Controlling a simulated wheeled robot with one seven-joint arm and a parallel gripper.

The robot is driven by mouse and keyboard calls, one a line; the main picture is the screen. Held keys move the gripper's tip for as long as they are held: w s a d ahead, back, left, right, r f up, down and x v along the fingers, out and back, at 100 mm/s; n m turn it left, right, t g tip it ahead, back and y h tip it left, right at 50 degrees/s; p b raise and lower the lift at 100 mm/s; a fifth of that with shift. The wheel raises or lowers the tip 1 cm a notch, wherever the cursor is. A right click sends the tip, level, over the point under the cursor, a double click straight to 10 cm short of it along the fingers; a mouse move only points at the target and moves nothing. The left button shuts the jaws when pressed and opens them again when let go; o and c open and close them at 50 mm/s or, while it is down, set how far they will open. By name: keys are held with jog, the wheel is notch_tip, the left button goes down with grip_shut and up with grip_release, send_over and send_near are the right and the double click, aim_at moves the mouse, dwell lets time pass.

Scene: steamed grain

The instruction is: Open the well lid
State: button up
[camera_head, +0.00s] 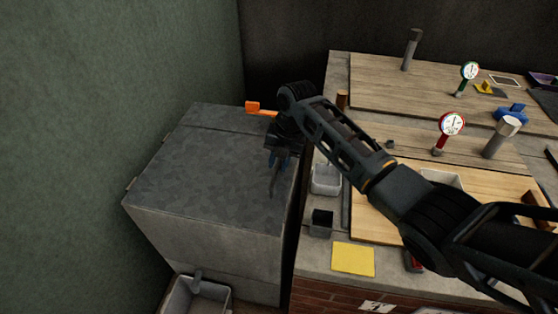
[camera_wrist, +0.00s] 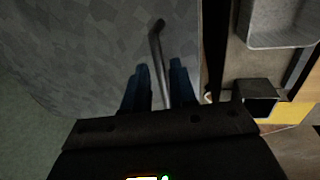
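The well is a large grey block with a mottled grey lid (camera_head: 205,160) on top, lying flat and closed in the head view. The lid also shows in the wrist view (camera_wrist: 85,45). A thin dark bar handle (camera_wrist: 158,45) stands on the lid near its right edge. My gripper (camera_head: 279,158) is over that right side, pointing down. Whether a finger touches the bar I cannot tell.
A counter with wooden boards (camera_head: 440,95) stands to the right, holding a grey tub (camera_head: 326,179), a small dark box (camera_head: 320,222), a yellow sheet (camera_head: 353,259) and dials (camera_head: 451,123). An orange piece (camera_head: 253,106) is at the lid's back. A green wall (camera_head: 110,80) is left.

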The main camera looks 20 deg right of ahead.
grip_shut()
dwell(0.3)
